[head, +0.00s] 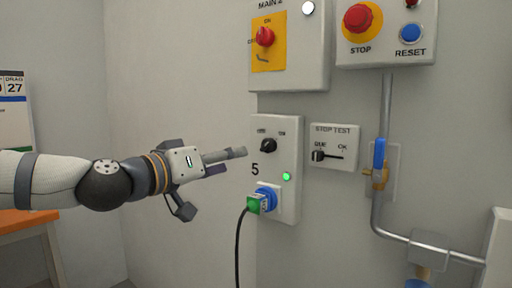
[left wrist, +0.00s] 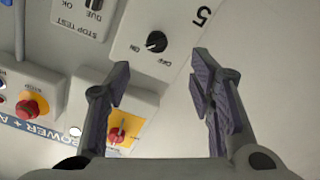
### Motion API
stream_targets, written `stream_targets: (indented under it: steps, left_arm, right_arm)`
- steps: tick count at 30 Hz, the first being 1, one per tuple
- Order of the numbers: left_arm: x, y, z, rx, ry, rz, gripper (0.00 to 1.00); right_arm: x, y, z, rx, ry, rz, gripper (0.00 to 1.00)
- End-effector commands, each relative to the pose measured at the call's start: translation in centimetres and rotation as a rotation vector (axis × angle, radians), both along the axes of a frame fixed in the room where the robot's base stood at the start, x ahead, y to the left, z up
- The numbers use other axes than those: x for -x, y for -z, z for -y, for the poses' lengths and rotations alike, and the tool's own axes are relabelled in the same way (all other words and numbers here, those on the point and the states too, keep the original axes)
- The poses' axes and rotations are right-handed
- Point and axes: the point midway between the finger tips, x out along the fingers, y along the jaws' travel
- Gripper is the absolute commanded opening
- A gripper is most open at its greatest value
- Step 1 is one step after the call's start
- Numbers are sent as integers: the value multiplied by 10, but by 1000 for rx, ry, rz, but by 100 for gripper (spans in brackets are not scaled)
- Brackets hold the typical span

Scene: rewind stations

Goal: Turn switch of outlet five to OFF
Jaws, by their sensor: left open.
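My left gripper (head: 204,190) is open and empty, left of the box and apart from the switch. In the left wrist view its fingers (left wrist: 165,88) are spread, with the switch beyond them. My right gripper is not in view.
A green lamp (head: 287,176) glows on the box. A blue-green plug (head: 262,201) with a hanging black cable (head: 238,250) sits below. The stop test panel (head: 334,158) is right, the main 2 box (head: 312,76) above, and a pipe (head: 382,205) further right.

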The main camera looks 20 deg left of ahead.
Motion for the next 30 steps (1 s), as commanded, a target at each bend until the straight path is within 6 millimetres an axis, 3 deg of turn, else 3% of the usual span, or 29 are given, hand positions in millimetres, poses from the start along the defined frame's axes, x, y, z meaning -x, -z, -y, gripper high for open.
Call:
stream_targets:
  steps: [5,8,18,23,30]
  left_arm:
    - [-9,-3,0,1,-3,12,49]
    - [-29,4,8,0,-2,5,49]
    - [-101,-3,34,3,-3,10,49]
    - [-113,-6,39,3,-3,13,49]
    - [-113,-7,39,4,-3,14,49]
  right_arm:
    - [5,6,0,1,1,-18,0]
    - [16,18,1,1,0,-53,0]
    - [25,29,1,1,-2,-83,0]
    - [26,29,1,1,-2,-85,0]
    - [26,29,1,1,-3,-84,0]
